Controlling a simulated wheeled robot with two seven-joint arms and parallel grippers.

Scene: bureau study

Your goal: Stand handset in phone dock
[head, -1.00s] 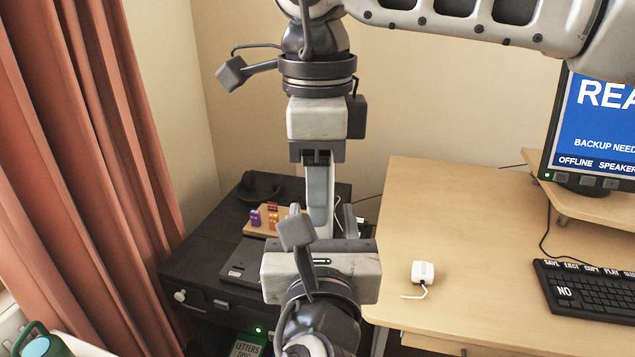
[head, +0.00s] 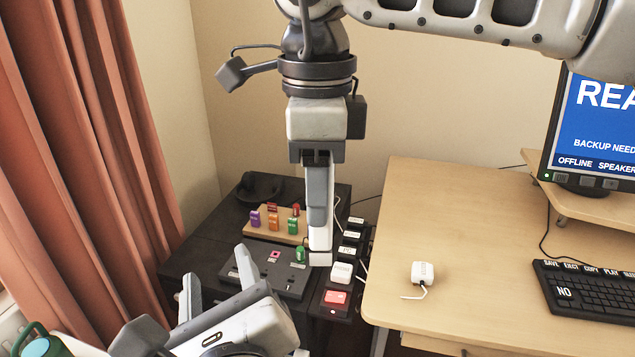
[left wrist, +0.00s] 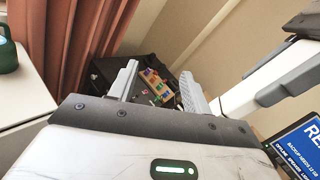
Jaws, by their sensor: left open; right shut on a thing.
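My right gripper (head: 319,205) hangs straight down in the middle of the head view and is shut on a pale upright bar (head: 320,240), probably the handset. Its lower end has a small block jutting out and is above the dark cabinet top. The fingers hide part of it. My left gripper (head: 216,280) is at the lower left, with fingers apart and nothing between them. In the left wrist view its open fingers (left wrist: 158,88) frame the distant cabinet. I cannot tell for sure which thing is the phone dock; a black curved device (head: 260,187) sits at the back of the cabinet.
The dark cabinet (head: 205,245) bears a wooden board (head: 259,229) with coloured tags, a flat black panel (head: 290,283), a white block (head: 342,272) and a red card (head: 336,297). The desk (head: 430,220) at right holds a white adapter (head: 422,272) and a keyboard (head: 590,290).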

